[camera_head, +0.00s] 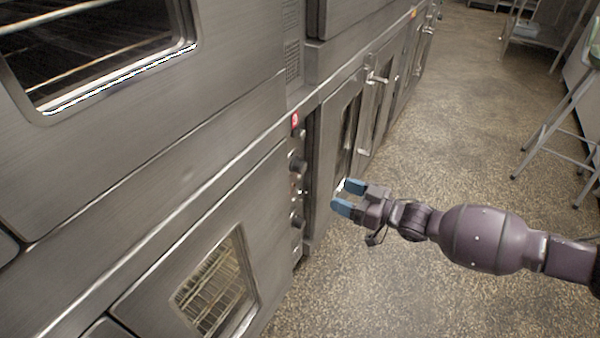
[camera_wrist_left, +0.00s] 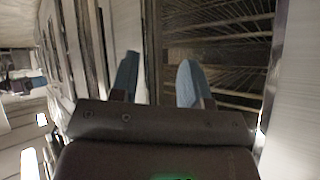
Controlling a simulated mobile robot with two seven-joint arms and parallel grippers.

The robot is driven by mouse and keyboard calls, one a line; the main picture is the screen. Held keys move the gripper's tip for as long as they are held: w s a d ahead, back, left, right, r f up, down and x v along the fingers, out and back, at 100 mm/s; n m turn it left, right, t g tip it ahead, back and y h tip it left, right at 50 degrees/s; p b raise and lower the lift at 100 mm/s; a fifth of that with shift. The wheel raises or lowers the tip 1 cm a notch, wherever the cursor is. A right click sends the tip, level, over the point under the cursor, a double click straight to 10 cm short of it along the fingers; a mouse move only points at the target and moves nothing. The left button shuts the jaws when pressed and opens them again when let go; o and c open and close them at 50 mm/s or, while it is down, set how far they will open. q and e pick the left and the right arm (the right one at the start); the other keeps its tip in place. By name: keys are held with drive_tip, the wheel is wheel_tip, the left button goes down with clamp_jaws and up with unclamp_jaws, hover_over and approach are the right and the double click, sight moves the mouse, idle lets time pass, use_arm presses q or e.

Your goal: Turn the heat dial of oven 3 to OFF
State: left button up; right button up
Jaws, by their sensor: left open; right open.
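A narrow control panel on the steel oven front carries an upper dark dial (camera_head: 298,165) and a lower dark dial (camera_head: 296,219) in the head view. A small red label (camera_head: 295,120) sits above them; its marking is too small to read for sure. I cannot tell which dial is the heat dial or where it points. My right gripper (camera_head: 346,197), with blue fingertips, is open and empty, to the right of the dials and apart from them. My left gripper (camera_wrist_left: 158,72) shows only in the left wrist view, open and empty, with an oven interior behind it.
An oven door with a window (camera_head: 215,285) is left of the dials, and a larger oven window (camera_head: 95,50) is above. More oven doors with handles (camera_head: 376,78) run away along the left.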

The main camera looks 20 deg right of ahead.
sight(304, 167)
drive_tip(key=shift+y, duration=0.3)
drive_tip(key=w+a+b, duration=0.1)
drive_tip(key=w, duration=0.2)
drive_tip(key=w+a+b, duration=0.1)
drive_tip(key=w+a, duration=0.1)
drive_tip(key=w, duration=0.2)
drive_tip(key=w+a+b, duration=0.1)
drive_tip(key=w, duration=0.2)
drive_tip(key=shift+w+a+r, duration=0.15)
drive_tip(key=shift+a+r, duration=0.05)
drive_tip(key=shift+a, duration=0.15)
drive_tip(key=shift+w+a, duration=0.35)
drive_tip(key=shift+w, duration=0.05)
use_arm(q)
drive_tip(key=shift+w+d+f+t, duration=0.15)
drive_tip(key=shift+w+f+t, duration=0.15)
drive_tip(key=shift+f+t, duration=0.15)
use_arm(e)
drive_tip(key=shift+w+a+r, duration=0.1)
drive_tip(key=shift+w+r, duration=0.05)
drive_tip(key=c, duration=0.9)
drive_tip(key=shift+n, duration=0.3)
drive_tip(key=shift+r, duration=0.1)
